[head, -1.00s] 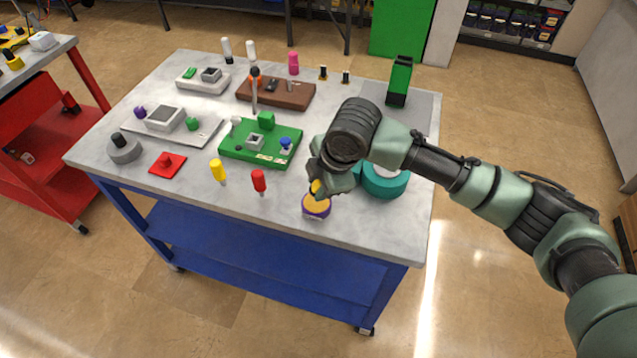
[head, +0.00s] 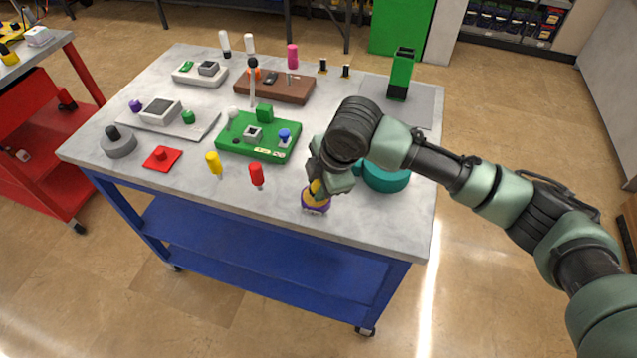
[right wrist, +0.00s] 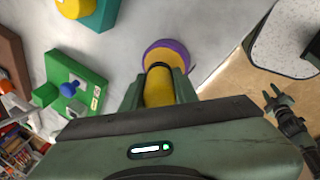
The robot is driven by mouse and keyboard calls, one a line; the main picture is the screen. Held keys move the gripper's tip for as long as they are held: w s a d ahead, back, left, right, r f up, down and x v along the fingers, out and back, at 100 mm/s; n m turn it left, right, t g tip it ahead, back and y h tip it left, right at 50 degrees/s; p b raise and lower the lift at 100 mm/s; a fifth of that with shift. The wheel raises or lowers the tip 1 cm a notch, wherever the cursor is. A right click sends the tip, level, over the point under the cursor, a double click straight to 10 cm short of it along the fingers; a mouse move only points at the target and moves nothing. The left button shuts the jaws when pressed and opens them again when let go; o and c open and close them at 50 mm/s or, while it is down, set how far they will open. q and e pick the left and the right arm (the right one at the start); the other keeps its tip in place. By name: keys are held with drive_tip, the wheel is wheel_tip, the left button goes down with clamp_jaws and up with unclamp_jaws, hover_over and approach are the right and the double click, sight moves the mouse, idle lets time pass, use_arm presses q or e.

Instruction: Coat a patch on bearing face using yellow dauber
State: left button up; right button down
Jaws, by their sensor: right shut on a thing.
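My right gripper (head: 323,185) is shut on the yellow dauber (right wrist: 158,88), which points down at a round, purple-rimmed pot with a yellow top (head: 316,206). The pot also shows in the right wrist view (right wrist: 172,50), just beyond the dauber's dark-ringed end. The dauber's tip is over or on the yellow top; contact is not clear. A teal part (head: 388,180) stands right of the gripper, partly behind my forearm; the right wrist view shows yellow on a teal part (right wrist: 95,14). I cannot tell which surface is the bearing face. My left gripper (right wrist: 277,100) hangs open and empty off the table.
A green board (head: 232,150) with a blue knob lies left of the gripper. A yellow-handled tool (head: 213,162) and a red-handled tool (head: 256,174) stand near the front edge. A green upright holder (head: 402,75) stands at the back right. Bare tabletop lies around the pot.

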drive_tip(key=shift+f, duration=0.65)
idle(0.5)
drive_tip(key=shift+s+f, duration=0.15)
drive_tip(key=shift+f, duration=0.1)
idle(2.0)
drive_tip(key=shift+r+p, duration=0.1)
drive_tip(key=shift+p, duration=0.25)
wheel_tip(320, 180, up, 7)
drive_tip(key=p, duration=0.7)
drive_tip(key=shift+r+p, duration=0.15)
drive_tip(key=shift+p, duration=0.25)
